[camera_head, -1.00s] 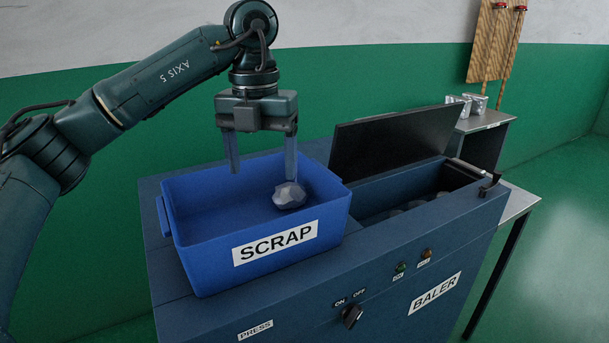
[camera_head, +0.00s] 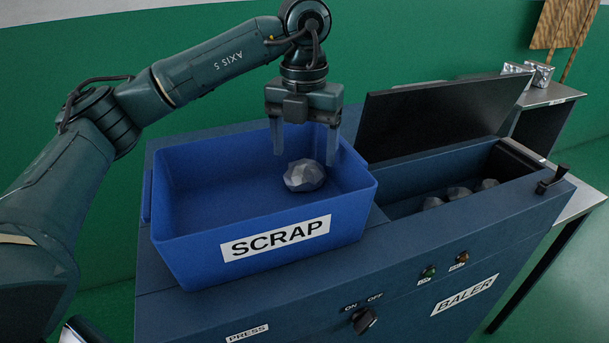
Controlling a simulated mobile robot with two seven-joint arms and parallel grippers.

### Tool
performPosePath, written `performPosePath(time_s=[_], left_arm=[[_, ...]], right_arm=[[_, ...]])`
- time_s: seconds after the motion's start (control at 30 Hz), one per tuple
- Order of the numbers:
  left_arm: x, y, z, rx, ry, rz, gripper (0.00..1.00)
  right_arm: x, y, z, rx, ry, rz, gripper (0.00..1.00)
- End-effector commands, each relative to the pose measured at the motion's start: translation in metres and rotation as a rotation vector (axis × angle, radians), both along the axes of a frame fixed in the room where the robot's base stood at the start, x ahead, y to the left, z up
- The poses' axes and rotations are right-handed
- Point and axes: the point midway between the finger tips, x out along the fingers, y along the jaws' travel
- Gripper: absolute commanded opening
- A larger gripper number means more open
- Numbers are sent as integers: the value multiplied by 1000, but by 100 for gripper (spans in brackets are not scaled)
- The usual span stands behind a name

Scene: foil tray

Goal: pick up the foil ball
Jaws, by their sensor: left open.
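A grey faceted foil ball (camera_head: 305,175) rests inside the blue bin labelled SCRAP (camera_head: 160,190), toward its right side. My left gripper (camera_head: 304,158) is open and points down over the bin. Its two fingers reach to about the height of the ball in the picture, one to its left and one to its right. I cannot tell whether either finger touches the ball, and nothing is held between them. My right gripper is not in view.
The bin stands on the blue baler (camera_head: 420,310). Its black lid (camera_head: 440,118) is raised beside the bin, over an open compartment with several grey lumps (camera_head: 458,192). Wrapped silvery blocks (camera_head: 540,72) sit on a shelf behind.

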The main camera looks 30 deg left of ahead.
Motion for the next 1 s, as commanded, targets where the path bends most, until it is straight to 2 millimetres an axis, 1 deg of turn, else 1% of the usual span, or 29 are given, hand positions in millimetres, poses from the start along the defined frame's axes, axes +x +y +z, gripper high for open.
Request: performPosePath(time_s=[0.07, 0.3, 0.4, 0.67, 1.0], left_arm=[[0, 0, -6, 0, 1, 1, 74], [0, -1, -41, 1, 2, 1, 74], [0, -1, -50, 0, 0, 1, 74], [0, -1, -53, 0, -1, 0, 74], [0, -1, -52, -1, -1, 1, 46]], right_arm=[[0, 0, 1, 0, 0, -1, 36], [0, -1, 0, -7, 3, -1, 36], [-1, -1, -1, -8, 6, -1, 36], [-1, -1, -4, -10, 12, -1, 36], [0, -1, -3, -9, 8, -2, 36]])
